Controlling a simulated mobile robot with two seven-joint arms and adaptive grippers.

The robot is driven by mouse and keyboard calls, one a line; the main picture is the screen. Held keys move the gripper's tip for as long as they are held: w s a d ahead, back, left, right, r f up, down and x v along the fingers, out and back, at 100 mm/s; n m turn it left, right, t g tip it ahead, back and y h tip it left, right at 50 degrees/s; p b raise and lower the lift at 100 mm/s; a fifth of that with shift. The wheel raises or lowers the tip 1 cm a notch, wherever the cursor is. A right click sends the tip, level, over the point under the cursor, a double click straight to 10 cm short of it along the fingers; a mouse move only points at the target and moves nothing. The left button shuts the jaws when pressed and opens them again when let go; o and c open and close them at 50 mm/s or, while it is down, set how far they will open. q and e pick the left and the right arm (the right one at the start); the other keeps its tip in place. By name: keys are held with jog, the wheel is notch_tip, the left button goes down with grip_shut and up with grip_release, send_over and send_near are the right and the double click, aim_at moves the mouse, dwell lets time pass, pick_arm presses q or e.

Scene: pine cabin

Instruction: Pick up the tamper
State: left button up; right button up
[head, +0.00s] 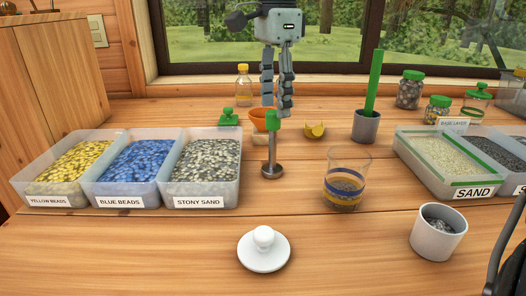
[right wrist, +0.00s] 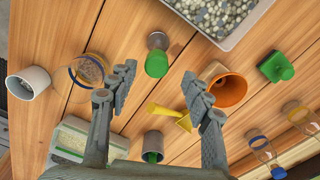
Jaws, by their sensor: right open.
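The tamper (head: 271,152) stands upright on the table, with a green grip, a thin metal shaft and a round metal base. In the right wrist view the tamper (right wrist: 157,62) shows just beyond the fingertips, in line with the gap between them. My right gripper (head: 277,108) points down, its fingertips near the height of the green grip and seemingly behind it. It is open and empty; its two spread fingers also show in the right wrist view (right wrist: 160,78). Nothing touches the tamper that I can make out.
An orange funnel (head: 262,117) and a yellow scoop (head: 315,131) lie close behind. The stony sand bin (head: 207,190) is left of the tamper; a banded glass (head: 347,180) is to its right. A white knobbed lid (head: 263,252) lies in front. A grey cup (head: 366,127) holds a green stick.

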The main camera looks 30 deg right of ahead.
aim_at(273, 132)
jog(key=f, duration=0.7)
jog(key=shift+s+a, duration=0.25)
jog(key=shift+a, duration=0.1)
grip_shut()
